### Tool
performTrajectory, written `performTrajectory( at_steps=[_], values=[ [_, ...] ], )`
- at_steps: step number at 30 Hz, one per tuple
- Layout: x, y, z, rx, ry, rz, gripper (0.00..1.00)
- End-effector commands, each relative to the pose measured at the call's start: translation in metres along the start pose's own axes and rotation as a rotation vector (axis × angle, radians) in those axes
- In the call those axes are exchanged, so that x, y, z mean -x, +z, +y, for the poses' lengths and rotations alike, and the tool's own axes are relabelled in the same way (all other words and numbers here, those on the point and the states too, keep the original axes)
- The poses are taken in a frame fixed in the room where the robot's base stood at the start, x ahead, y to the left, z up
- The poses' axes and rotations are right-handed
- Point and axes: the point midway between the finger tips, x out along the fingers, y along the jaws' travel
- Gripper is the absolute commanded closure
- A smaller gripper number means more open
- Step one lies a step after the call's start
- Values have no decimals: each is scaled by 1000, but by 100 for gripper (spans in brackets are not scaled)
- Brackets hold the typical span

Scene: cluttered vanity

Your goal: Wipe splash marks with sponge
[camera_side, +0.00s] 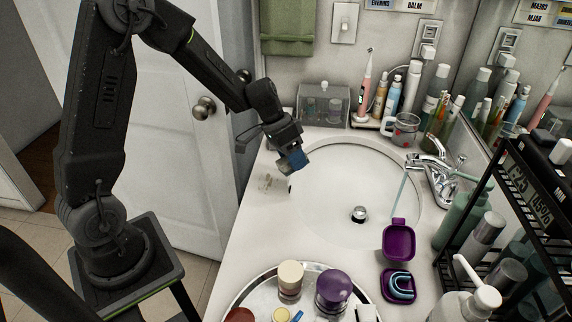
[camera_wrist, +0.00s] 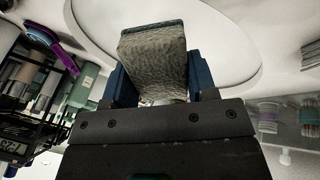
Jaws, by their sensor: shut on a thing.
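My gripper (camera_side: 284,150) is shut on the sponge (camera_side: 293,160), a small block with a blue layer, held above the left rim of the sink. In the wrist view the sponge (camera_wrist: 155,60) shows a grey-beige textured face between the two fingers. Brownish splash marks (camera_side: 268,183) lie on the white counter left of the basin, below and a little left of the sponge. The sponge appears apart from the marks. The marks cannot be made out in the wrist view.
The sink basin (camera_side: 340,200) has a chrome faucet (camera_side: 437,172) at its right. A round tray (camera_side: 240,300) with jars stands at the front. A clear box (camera_side: 323,104), toothbrush and bottles line the back. A black rack (camera_side: 500,200) stands right.

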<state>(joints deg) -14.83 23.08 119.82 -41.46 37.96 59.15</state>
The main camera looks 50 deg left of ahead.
Motion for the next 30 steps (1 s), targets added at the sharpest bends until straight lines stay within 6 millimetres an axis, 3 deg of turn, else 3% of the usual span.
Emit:
performTrajectory(
  at_steps=[8,18,23,30],
  values=[
    [27,-9,-18,-320,-77,-208,67],
    [72,-5,-64,-628,-212,-369,67],
    [71,-2,-71,-651,-224,-380,67],
    [48,5,-78,-650,-222,-380,67]
  ],
)
